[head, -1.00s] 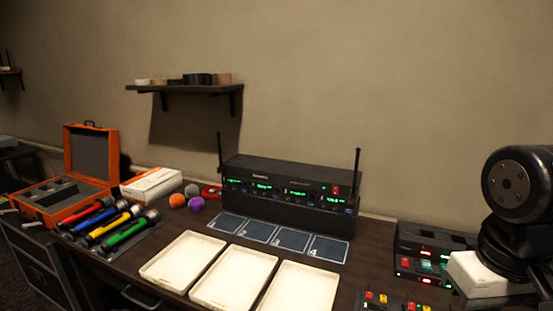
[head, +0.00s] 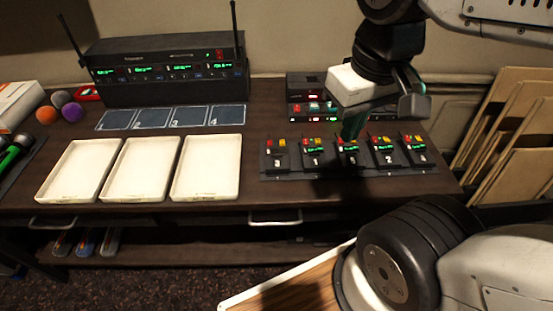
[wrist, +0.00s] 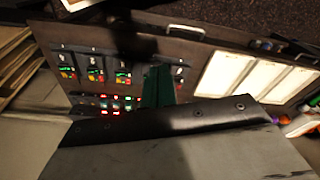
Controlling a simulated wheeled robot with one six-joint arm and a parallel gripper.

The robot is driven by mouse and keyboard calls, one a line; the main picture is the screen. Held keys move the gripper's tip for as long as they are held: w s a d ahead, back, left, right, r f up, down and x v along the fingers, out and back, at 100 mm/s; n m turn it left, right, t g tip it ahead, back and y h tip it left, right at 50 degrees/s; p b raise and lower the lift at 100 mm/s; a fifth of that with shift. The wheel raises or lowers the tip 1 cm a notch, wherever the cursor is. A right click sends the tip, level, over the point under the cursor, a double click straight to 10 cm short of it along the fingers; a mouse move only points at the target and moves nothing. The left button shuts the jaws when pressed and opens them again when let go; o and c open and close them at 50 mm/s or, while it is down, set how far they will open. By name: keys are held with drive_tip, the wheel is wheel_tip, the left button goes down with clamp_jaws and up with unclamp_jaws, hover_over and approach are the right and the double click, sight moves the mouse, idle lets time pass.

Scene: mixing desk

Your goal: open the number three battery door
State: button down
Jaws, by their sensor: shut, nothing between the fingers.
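Several black bodypacks stand in a row on a dark holder at the right of the desk, each with a numbered dark front and red and yellow parts on top. The leftmost pack (head: 277,157) appears to read 3; its door looks closed. In the wrist view, which is turned around, it is probably the rightmost pack (wrist: 179,76).
A charger-like unit (head: 305,88) with lit slots stands behind the row, close to my gripper. Three white trays (head: 207,168) lie to the left, with dark numbered mats (head: 172,118) and a receiver rack (head: 165,70) behind.

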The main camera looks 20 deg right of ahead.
idle(0.3)
drive_tip(key=c, duration=1.6)
unclamp_jaws()
drive_tip(key=shift+a+f, duration=0.1)
drive_tip(key=n+g+h, duration=0.3)
drive_tip(key=n+h, duration=0.1)
drive_tip(key=n, duration=0.9)
approach(277, 154)
drive_tip(key=shift+n, duration=0.3)
drive_tip(key=x, duration=0.7)
drive_tip(key=shift+s+f, duration=0.1)
drive_tip(key=shift+f, duration=0.2)
clamp_jaws()
